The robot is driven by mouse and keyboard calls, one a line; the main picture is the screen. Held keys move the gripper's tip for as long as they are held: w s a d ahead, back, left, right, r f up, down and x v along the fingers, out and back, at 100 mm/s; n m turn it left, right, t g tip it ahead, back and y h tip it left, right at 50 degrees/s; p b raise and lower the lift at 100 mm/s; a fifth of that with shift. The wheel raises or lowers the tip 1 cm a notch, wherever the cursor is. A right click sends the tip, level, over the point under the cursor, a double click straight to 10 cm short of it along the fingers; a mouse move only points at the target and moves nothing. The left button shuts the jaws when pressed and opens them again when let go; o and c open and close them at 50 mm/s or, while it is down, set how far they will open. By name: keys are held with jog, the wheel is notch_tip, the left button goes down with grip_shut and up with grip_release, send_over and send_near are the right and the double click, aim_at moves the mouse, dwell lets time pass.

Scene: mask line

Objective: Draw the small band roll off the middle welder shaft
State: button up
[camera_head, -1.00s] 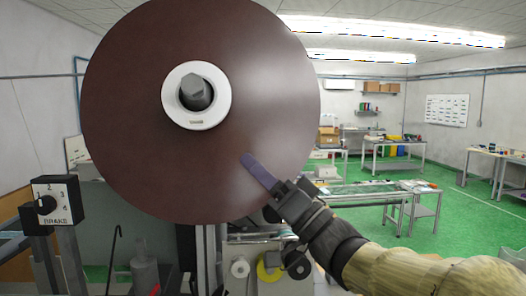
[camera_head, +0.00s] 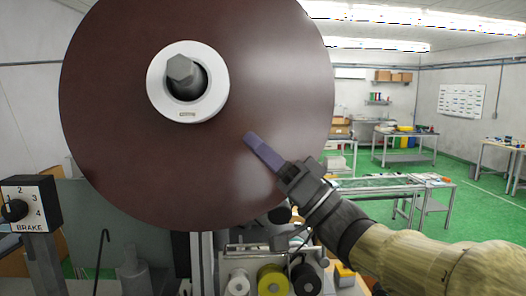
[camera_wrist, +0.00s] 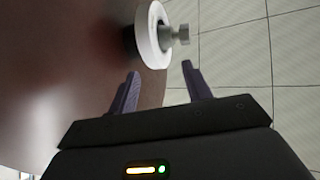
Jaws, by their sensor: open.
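Low on the machine, below the large brown disc, small rolls sit in a row: a white roll (camera_head: 238,283), a yellow roll (camera_head: 272,281) in the middle, and a black round part (camera_head: 305,280) at right. The shafts behind them are mostly hidden. My gripper (camera_head: 250,138) is in front of the disc, above and apart from these rolls. It is empty. In the wrist view my gripper (camera_wrist: 160,76) shows two separated purple fingers with nothing between them, and no small roll is visible there.
The large brown disc (camera_head: 110,130) with a white hub (camera_head: 215,100) and hex shaft end (camera_head: 182,70) fills the upper left, close to my fingers. A brake dial box (camera_head: 42,190) stands at left. Workbenches (camera_head: 410,158) and green floor lie at right behind.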

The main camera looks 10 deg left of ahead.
aim_at(218, 108)
jog(key=shift+w, duration=0.1)
jog(key=p+x, duration=0.2)
jog(key=w+p+x, duration=0.1)
jog(key=p+x, duration=0.1)
jog(key=x, duration=0.1)
jog(key=p+x, duration=0.2)
jog(key=x, duration=0.1)
jog(key=shift+w+a+f, duration=0.15)
jog(key=shift+w, duration=0.3)
jog(key=shift+w+f+p+x, duration=0.15)
jog(key=shift+p+x, duration=0.4)
jog(key=shift+x, duration=0.6)
jog(key=shift+w+f+p+x, duration=0.15)
jog(key=shift+p+x, duration=0.4)
jog(key=shift+x, duration=0.6)
jog(key=shift+s+a+r, duration=0.1)
jog(key=shift+a+r, duration=0.1)
jog(key=shift+d+r, duration=0.1)
jog(key=shift+r, duration=0.1)
